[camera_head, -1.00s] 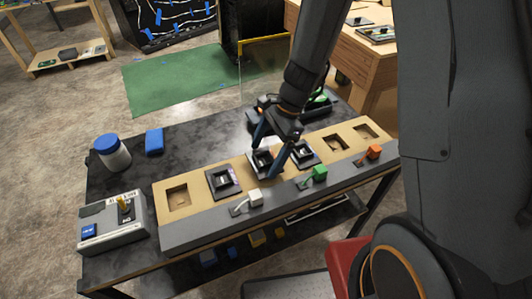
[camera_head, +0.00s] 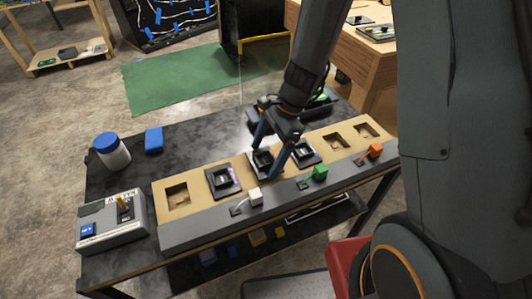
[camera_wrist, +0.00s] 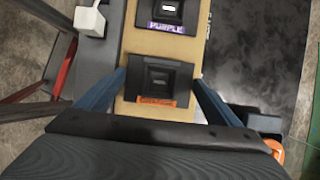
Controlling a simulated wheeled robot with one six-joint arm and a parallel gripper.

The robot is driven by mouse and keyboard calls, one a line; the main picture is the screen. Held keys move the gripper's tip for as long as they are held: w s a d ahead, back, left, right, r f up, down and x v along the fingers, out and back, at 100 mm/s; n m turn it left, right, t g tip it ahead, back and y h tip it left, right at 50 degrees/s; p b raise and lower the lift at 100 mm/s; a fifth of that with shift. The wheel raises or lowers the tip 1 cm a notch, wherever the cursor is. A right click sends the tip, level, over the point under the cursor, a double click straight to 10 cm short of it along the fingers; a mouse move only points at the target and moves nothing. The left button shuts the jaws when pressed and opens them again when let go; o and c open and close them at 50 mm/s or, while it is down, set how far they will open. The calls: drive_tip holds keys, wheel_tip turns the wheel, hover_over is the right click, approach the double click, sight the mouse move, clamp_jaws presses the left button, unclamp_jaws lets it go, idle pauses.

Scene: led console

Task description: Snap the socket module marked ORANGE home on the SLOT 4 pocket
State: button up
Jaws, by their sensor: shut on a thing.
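The socket module marked ORANGE (camera_wrist: 158,82) is a dark square plate with a raised socket and an orange label. In the head view it (camera_head: 263,161) lies at a pocket in the middle of the tan board (camera_head: 205,204). My gripper (camera_head: 265,160) is shut on it, one blue finger on each side, as the wrist view also shows (camera_wrist: 160,78). The module looks level and close to the board face. I cannot tell whether it is fully seated. Its pocket is covered, and I cannot read a slot number.
A PURPLE module (camera_wrist: 167,14) sits beside it, and another dark module (camera_head: 304,152) is on the other side. Empty pockets (camera_head: 178,195) show at both board ends. White (camera_head: 255,196), green (camera_head: 320,172) and orange (camera_head: 375,150) plugs line the front ledge.

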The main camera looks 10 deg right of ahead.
drive_tip(key=shift+f+b, duration=0.55)
drive_tip(key=shift+f, duration=0.3)
idle(1.1)
drive_tip(key=o, duration=0.9)
drive_tip(key=shift+b+v, duration=0.45)
drive_tip(key=shift+v, duration=3.45)
drive_tip(key=s+d+r+n+t+h, duration=0.1)
drive_tip(key=s+d+n, duration=0.1)
drive_tip(key=n, duration=0.3)
drive_tip(key=s+d+r+n+h, duration=0.1)
drive_tip(key=s+d+r+n, duration=0.1)
drive_tip(key=s+d+n, duration=0.1)
drive_tip(key=s+d+r+n+t+h, duration=0.1)
drive_tip(key=s+d+r+n+h, duration=0.1)
drive_tip(key=n, duration=0.4)
drive_tip(key=shift+s+d+n+t, duration=0.2)
drive_tip(key=shift+s+d, duration=0.15)
drive_tip(key=shift+d, duration=0.25)
drive_tip(key=shift+s+d+n+t, duration=0.1)
drive_tip(key=shift+s+d+n, duration=0.1)
drive_tip(key=shift+s+d, duration=0.3)
